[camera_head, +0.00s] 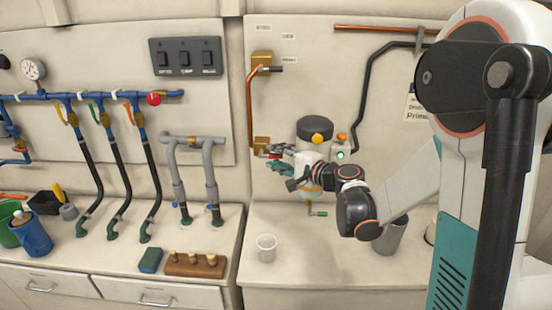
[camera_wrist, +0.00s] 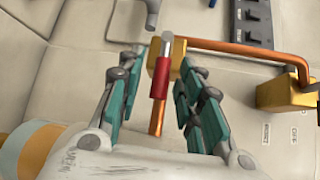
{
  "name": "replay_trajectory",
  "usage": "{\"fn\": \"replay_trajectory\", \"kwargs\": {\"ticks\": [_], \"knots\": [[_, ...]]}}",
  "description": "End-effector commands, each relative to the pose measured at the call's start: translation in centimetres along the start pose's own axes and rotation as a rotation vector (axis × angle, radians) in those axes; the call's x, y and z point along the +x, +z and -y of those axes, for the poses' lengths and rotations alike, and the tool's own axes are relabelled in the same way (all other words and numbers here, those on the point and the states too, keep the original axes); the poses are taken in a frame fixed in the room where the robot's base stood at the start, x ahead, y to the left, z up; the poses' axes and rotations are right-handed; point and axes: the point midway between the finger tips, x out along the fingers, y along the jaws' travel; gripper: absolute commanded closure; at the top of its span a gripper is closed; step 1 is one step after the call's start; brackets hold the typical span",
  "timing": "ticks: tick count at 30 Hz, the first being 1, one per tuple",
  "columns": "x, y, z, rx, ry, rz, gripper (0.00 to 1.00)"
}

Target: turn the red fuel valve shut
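The red fuel valve handle (camera_wrist: 160,78) is a red-sleeved lever with a bare metal tip, beside a brass valve block (camera_wrist: 178,56) on a copper pipe. In the wrist view it lies between the teal fingers of my gripper (camera_wrist: 160,68), with a visible gap on both sides. The fingers are open. In the head view, the red handle (camera_head: 275,156) shows partly behind my gripper (camera_head: 282,159), right of the lower brass block (camera_head: 262,143). The fingers hide part of it. Contact cannot be told from the head view.
An upper brass block (camera_head: 262,62) joins the copper pipe (camera_head: 250,95). A red knob (camera_head: 153,99) sits on the blue manifold at left. A white cup (camera_head: 266,248) is on the counter below.

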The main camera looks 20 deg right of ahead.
Motion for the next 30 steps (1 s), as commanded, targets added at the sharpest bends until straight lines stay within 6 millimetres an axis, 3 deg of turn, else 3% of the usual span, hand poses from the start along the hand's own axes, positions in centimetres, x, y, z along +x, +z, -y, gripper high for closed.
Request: {"fn": "replay_trajectory", "kwargs": {"ticks": [12, 17, 30], "knots": [[0.88, 0.07, -0.01, -0.001, 0.0, 0.001, 0.66], [0.87, 0.06, -0.01, -0.001, 0.0, 0.001, 1.0], [0.93, -0.02, -0.53, 0.031, -0.031, 0.009, 1.0]]}}
